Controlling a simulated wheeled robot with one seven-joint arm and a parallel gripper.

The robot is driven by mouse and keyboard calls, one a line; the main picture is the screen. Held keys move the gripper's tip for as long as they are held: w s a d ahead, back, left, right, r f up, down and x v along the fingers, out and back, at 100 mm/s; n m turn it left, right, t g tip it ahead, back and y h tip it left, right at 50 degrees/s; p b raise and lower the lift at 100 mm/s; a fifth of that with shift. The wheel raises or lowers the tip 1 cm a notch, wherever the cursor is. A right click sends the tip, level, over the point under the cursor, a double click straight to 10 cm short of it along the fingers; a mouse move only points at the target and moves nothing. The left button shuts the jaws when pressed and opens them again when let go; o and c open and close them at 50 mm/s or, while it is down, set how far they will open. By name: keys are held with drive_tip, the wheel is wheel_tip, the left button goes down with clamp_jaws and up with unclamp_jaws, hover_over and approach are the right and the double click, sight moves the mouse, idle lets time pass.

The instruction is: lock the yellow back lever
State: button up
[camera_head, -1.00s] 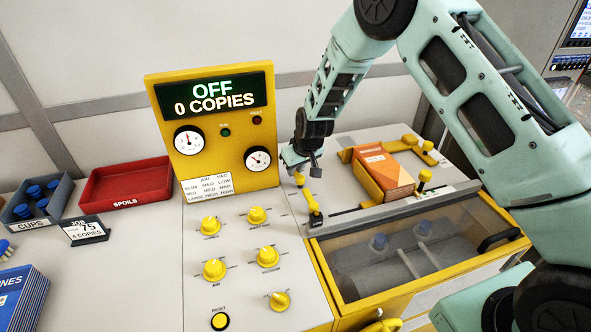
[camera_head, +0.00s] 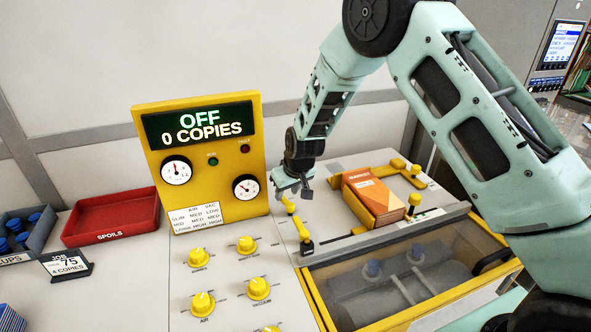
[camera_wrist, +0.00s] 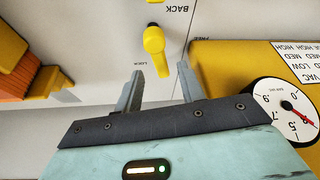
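The yellow back lever (camera_wrist: 155,45) stands on the pale machine top in the wrist view, with labels reading BACK, LOCK and FREE around it. Its free end points toward my gripper and lies nearer the LOCK label than the FREE label. My gripper (camera_wrist: 160,72) is open, with its fingertips on either side of the lever's end in the picture; I see no contact and cannot tell the height gap. In the head view the lever (camera_head: 288,205) shows just below my gripper (camera_head: 294,190), which partly covers that area.
Another yellow lever (camera_head: 303,232) stands just in front. An orange book stack (camera_head: 373,195) sits in a yellow-edged holder to the right. The yellow control panel (camera_head: 200,150), reading OFF and 0 COPIES, rises close on the left. Several yellow knobs (camera_head: 257,289) lie in front of it.

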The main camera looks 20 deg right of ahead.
drive_tip(key=b+v, duration=0.3)
drive_tip(key=v, duration=1.1)
drive_tip(key=shift+s+r, duration=0.25)
drive_tip(key=shift+r, duration=0.05)
